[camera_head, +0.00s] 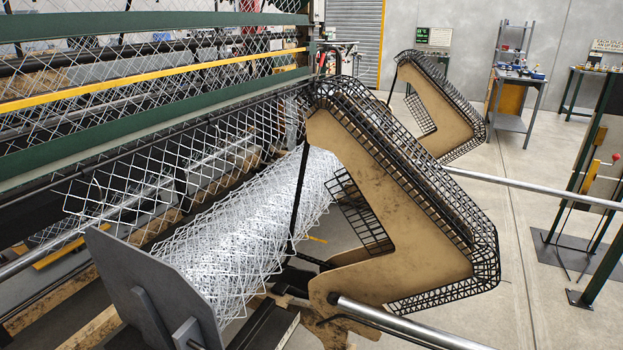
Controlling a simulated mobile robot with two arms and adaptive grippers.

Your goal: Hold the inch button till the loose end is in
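A roll of silvery chain-link mesh (245,225) lies in the lower middle, behind a dark grey end plate (150,290). More mesh (130,185) hangs from the machine at the left, and its lower edge has open wire points near the roll. I cannot tell which wire is the loose end. A post at the right edge carries a yellow part and a small red knob (615,157). I cannot tell whether either is the inch button. Neither of my grippers shows.
Two tan angled guards with black lattice edges stand in the middle, a large one (400,225) and a smaller one (440,105) behind. Steel bars (540,188) run out to the right. Workbenches (515,75) stand at the back. Grey floor between is clear.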

